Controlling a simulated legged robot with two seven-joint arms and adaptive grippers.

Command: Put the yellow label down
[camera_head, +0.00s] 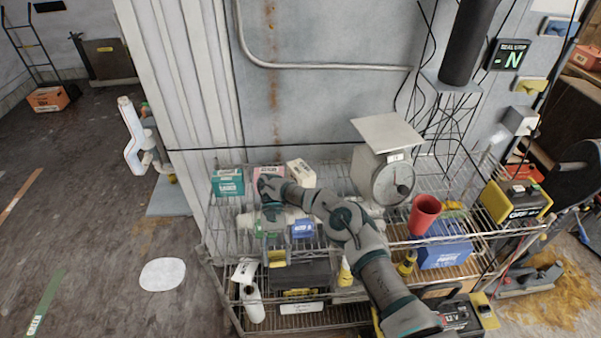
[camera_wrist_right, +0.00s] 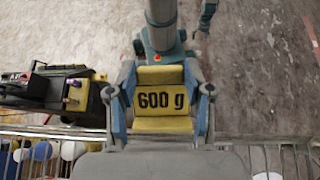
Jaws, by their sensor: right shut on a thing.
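In the head view my right arm reaches over the wire rack from the lower right, and the right gripper (camera_head: 276,248) points down at the rack's front edge. A small yellow patch of the label (camera_head: 277,256) shows there between the fingers. I cannot tell whether the label touches the rack. My left gripper is in neither view.
The wire rack (camera_head: 335,232) holds a teal box (camera_head: 228,182), a white box (camera_head: 301,173), a blue box (camera_head: 303,229), a scale (camera_head: 385,172) and a red cup (camera_head: 424,213). A white bottle (camera_head: 251,302) stands on the lower shelf. Open floor (camera_head: 110,235) lies left.

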